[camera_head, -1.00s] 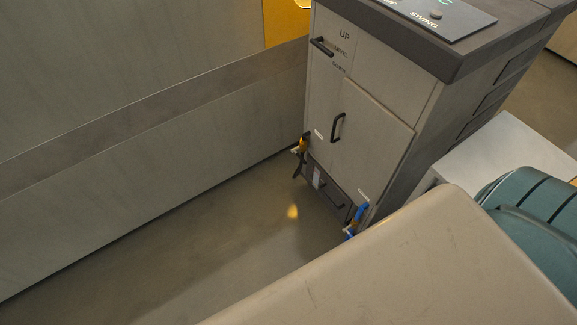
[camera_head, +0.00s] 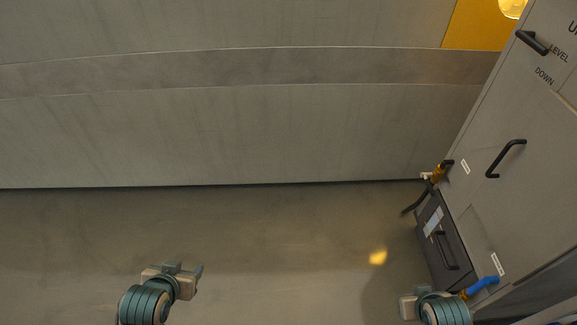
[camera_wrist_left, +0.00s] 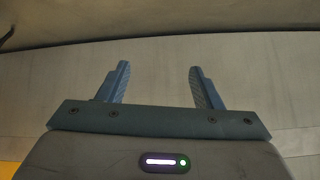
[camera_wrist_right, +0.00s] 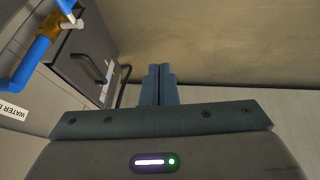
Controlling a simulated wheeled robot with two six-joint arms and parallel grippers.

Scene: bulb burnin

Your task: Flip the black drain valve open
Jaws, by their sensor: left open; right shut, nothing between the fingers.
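The black drain valve is a small black handle (camera_head: 447,163) on a brass body (camera_head: 437,174), low on the left edge of the grey cabinet in the head view. A dark hose (camera_head: 414,200) hangs below it. My left gripper (camera_head: 186,268) is open and empty above the floor, far left of the valve; its spread fingers show in the left wrist view (camera_wrist_left: 158,74). My right gripper (camera_head: 408,300) is at the bottom edge of the head view, near the blue-handled valve. In the right wrist view its fingers (camera_wrist_right: 158,72) are shut together with nothing between them.
A blue-handled valve (camera_head: 482,286) sits at the cabinet's lower right; it also shows in the right wrist view (camera_wrist_right: 38,50). A dark drawer (camera_head: 440,245) with a black handle lies between the valves. A cabinet door handle (camera_head: 504,157) sticks out. Floor (camera_head: 280,235) is clear.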

